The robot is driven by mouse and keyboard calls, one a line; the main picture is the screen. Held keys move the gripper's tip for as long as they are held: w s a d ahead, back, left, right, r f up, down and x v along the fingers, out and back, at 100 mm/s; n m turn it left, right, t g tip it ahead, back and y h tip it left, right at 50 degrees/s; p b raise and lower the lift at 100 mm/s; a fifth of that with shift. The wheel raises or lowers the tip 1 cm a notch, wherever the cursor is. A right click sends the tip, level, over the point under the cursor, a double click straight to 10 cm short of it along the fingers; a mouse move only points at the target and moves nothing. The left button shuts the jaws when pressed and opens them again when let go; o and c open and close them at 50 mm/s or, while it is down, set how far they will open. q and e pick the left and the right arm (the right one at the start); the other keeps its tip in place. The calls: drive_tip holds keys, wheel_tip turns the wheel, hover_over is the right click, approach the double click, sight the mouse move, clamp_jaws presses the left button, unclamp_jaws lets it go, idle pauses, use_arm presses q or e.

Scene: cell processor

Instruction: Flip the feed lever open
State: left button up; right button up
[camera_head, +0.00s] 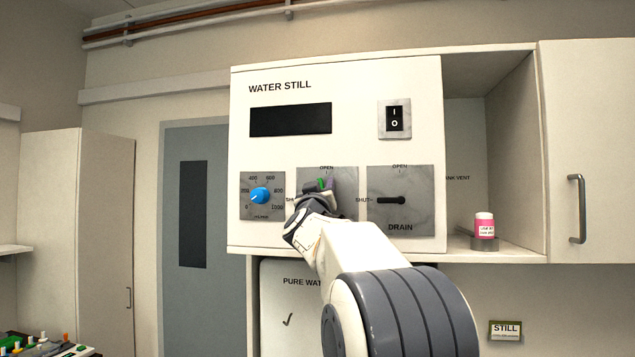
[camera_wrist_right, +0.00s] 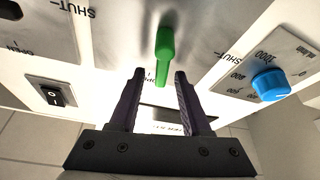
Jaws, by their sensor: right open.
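The feed lever is green and sits on the middle grey plate (camera_head: 345,178) of the white WATER STILL panel. In the head view only a bit of the green lever (camera_head: 320,184) shows, as my right gripper covers most of the plate. In the right wrist view the green lever (camera_wrist_right: 164,50) stands ahead of the right gripper (camera_wrist_right: 160,74), its lower end lined up between the two dark fingertips. The fingers are apart, with clear space on each side of the lever. I cannot tell whether either finger touches it. My left gripper is not in view.
A blue knob (camera_head: 260,195) on a dial plate is left of the lever. A black drain lever (camera_head: 391,200) lies toward SHUT at right. A power switch (camera_head: 394,118) and dark display (camera_head: 290,120) are above. A pink bottle (camera_head: 484,228) stands on the right shelf.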

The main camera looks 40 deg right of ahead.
clamp_jaws()
drive_tip(key=m+g, duration=0.1)
drive_tip(key=m, duration=0.1)
drive_tip(key=shift+s+d+r+m+h+p, duration=0.1)
drive_tip(key=shift+m+h+p, duration=0.2)
drive_tip(key=shift+h, duration=0.1)
drive_tip(key=shift+s+d+m+g+h, duration=0.15)
drive_tip(key=shift+m+h, duration=0.1)
drive_tip(key=shift+m, duration=0.2)
drive_tip(key=shift+s+m+g+h, duration=0.15)
drive_tip(key=shift+m+h, duration=0.1)
drive_tip(key=shift+m, duration=0.2)
unclamp_jaws()
drive_tip(key=shift+w, duration=0.1)
drive_tip(key=b+v, duration=0.5)
drive_tip(key=v, duration=0.5)
drive_tip(key=shift+s, duration=0.2)
